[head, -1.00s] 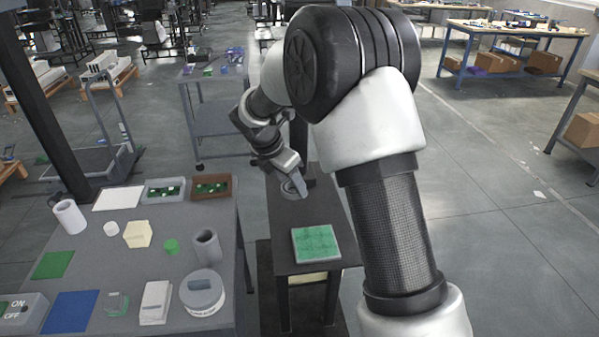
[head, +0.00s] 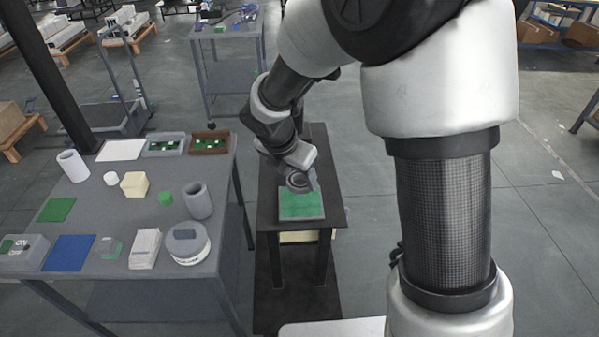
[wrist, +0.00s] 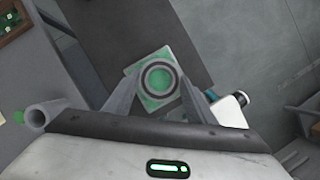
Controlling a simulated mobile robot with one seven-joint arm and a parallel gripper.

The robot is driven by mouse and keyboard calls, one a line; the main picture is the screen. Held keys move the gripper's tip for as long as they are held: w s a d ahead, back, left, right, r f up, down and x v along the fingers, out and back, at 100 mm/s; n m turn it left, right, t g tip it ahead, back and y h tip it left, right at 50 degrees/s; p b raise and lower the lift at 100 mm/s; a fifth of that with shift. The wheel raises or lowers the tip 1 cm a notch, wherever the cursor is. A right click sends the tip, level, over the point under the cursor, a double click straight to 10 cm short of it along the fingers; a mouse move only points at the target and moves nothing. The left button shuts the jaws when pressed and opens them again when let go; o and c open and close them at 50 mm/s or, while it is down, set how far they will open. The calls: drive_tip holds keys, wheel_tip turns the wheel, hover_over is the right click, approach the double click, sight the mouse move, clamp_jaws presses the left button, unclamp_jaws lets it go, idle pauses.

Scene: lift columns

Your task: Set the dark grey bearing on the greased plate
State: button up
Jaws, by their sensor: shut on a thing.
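The dark grey bearing (wrist: 143,80) is a ring held between the two fingers of my gripper (wrist: 160,88). In the head view the bearing (head: 297,182) shows at the tip of my gripper (head: 299,180), over the back part of the greased plate. The greased plate (head: 302,206) is a square with a green top and pale edge, lying on a narrow dark table. In the wrist view green shows through the ring's hole and around it on the plate (wrist: 133,70). I cannot tell whether the bearing touches the plate.
The dark table (head: 272,195) has bare room behind the plate. A wider grey table (head: 120,200) on the left carries a grey cup (head: 198,201), a round white container (head: 188,243), a blue mat (head: 69,253) and two trays at its back. Open floor lies to the right.

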drive_tip(key=b, duration=0.5)
hover_over(298, 204)
wheel_tip(298, 204, down, 5)
drive_tip(key=shift+w, duration=0.1)
drive_tip(key=shift+r+p, duration=0.3)
drive_tip(key=shift+p, duration=0.1)
drive_tip(key=shift+d, duration=0.1)
drive_tip(key=shift+f+b, duration=0.3)
drive_tip(key=shift+f, duration=0.75)
idle(0.4)
drive_tip(key=o, duration=1.8)
drive_tip(key=shift+o, duration=0.2)
drive_tip(key=shift+r, duration=0.25)
drive_tip(key=shift+r+p, duration=0.75)
drive_tip(key=shift+p, duration=0.3)
